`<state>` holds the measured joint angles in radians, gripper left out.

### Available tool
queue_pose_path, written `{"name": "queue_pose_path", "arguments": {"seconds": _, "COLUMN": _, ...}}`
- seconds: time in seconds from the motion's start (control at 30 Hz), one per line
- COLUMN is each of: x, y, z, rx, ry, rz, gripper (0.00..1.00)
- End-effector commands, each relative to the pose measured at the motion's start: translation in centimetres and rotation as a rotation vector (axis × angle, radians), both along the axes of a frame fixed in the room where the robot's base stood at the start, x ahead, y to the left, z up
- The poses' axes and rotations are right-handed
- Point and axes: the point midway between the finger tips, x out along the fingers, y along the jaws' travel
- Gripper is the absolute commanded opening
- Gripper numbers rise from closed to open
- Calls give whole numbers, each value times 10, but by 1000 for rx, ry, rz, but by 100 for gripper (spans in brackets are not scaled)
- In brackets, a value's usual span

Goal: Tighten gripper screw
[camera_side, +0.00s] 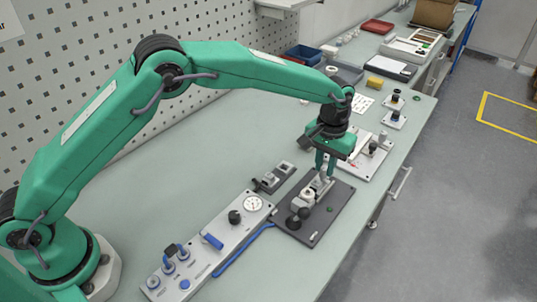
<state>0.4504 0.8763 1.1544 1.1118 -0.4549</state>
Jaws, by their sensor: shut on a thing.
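My gripper (326,165) points down over a dark grey base plate (321,218) near the right side of the bench. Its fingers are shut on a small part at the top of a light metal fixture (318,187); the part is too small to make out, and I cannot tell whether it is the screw. A black-knobbed handle (299,214) stands at the front of the fixture, on the plate. A green button (330,209) sits on the plate to the right.
A grey control panel (222,238) with a dial, knobs and blue handles lies left of the plate. A white plate with posts (367,153) stands behind my gripper. Bins and boxes line the far bench. The bench's middle left is clear, and its right edge is close to the plate.

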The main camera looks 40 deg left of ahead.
Motion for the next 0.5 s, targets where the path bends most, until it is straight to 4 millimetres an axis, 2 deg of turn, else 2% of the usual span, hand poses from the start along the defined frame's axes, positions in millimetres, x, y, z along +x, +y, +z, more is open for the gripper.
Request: {"name": "queue_pose_path", "arguments": {"seconds": 0.5, "x": 1, "y": 0, "z": 2, "rx": -1, "ry": -3, "rz": -488, "gripper": 0}}
